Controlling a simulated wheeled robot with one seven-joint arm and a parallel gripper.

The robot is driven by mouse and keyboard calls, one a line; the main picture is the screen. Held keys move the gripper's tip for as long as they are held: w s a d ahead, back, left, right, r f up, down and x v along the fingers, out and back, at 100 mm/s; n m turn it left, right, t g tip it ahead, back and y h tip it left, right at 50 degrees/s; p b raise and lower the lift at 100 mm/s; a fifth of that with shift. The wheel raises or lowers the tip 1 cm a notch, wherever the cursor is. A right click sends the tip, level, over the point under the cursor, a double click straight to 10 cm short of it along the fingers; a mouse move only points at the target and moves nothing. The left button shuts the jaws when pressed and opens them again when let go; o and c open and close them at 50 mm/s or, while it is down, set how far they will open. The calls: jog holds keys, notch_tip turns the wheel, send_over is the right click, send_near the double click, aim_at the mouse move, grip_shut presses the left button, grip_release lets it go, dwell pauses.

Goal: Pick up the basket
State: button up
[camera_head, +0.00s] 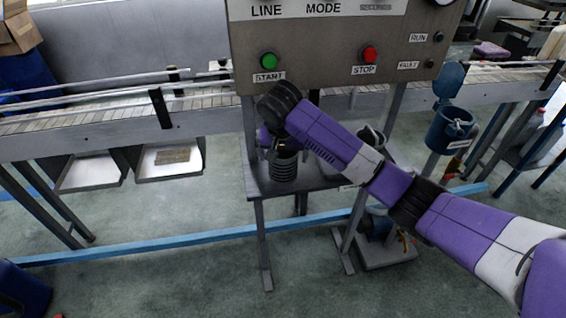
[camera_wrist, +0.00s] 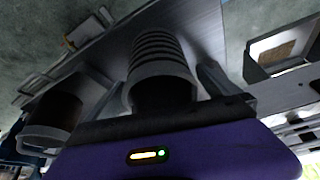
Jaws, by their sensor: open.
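A dark grey, ribbed, round container stands upright on the small grey table (camera_head: 325,180); it looks like the basket (camera_head: 284,168). In the wrist view the basket (camera_wrist: 160,62) is upside down and fills the upper middle, its wide rim toward my gripper. My gripper (camera_head: 276,146) is directly above it in the head view, mostly hidden behind my wrist. In the wrist view my gripper (camera_wrist: 160,98) is open, with a dark finger on either side of the basket. I cannot tell whether the fingers touch it.
A second dark container (camera_head: 371,137) stands on the table's right side, also at left in the wrist view (camera_wrist: 50,118). The control panel (camera_head: 330,50) rises behind. A conveyor (camera_head: 90,120) and white trays (camera_head: 168,160) lie left. A blue bucket (camera_head: 450,130) hangs right.

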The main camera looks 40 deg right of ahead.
jog(key=shift+c, duration=0.2)
jog(key=c, duration=1.5)
jog(key=shift+r, duration=0.15)
